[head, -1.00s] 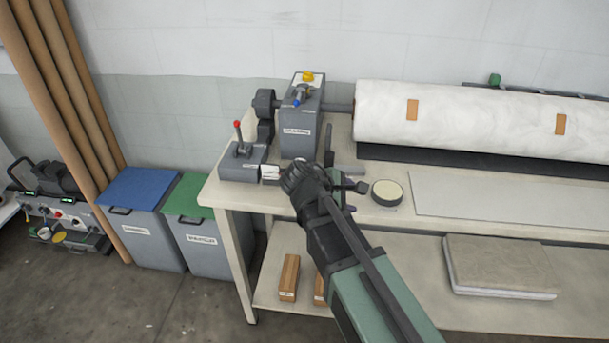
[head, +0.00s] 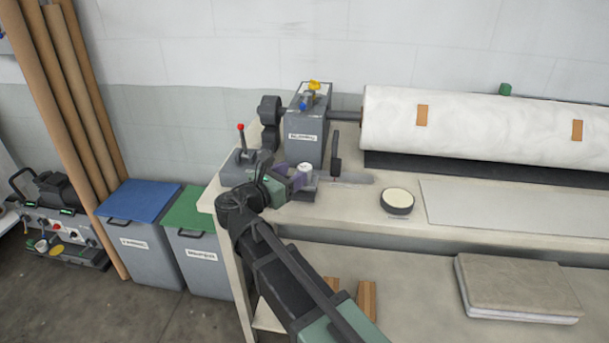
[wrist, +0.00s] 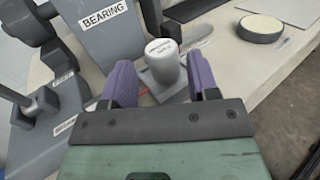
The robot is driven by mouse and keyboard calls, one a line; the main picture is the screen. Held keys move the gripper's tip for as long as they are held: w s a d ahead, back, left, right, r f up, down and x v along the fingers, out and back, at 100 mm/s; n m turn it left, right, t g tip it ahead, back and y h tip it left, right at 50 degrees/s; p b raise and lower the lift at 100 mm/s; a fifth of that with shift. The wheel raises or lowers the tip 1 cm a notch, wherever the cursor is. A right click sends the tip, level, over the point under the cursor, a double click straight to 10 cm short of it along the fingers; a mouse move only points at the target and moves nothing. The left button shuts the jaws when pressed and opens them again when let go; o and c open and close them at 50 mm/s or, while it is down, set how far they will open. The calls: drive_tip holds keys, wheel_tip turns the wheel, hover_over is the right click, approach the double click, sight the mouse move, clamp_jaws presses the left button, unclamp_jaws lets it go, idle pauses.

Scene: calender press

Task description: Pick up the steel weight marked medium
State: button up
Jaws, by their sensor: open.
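A short grey steel cylinder with a white label on top (wrist: 162,62) stands upright on a grey base in the wrist view; its print is too small to read. Its pale top also shows in the head view (head: 306,168). My gripper (wrist: 160,84) is open, its two purple fingers spread with the cylinder beyond and between them in the picture. I cannot tell whether the fingers are level with it. In the head view my gripper (head: 298,178) is close beside the cylinder, over the left end of the bench.
A grey bearing housing (head: 306,135) stands just behind, marked BEARING in the wrist view (wrist: 100,35). A red-knobbed lever (head: 241,140) is to its left. A round cream-topped tin (head: 397,201) and a flat grey sheet (head: 500,210) lie to the right on the bench (head: 350,212).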

sight(299, 170)
drive_tip(key=x, duration=0.5)
drive_tip(key=shift+w+d+f, duration=0.1)
drive_tip(key=shift+f, duration=0.1)
drive_tip(key=c, duration=1)
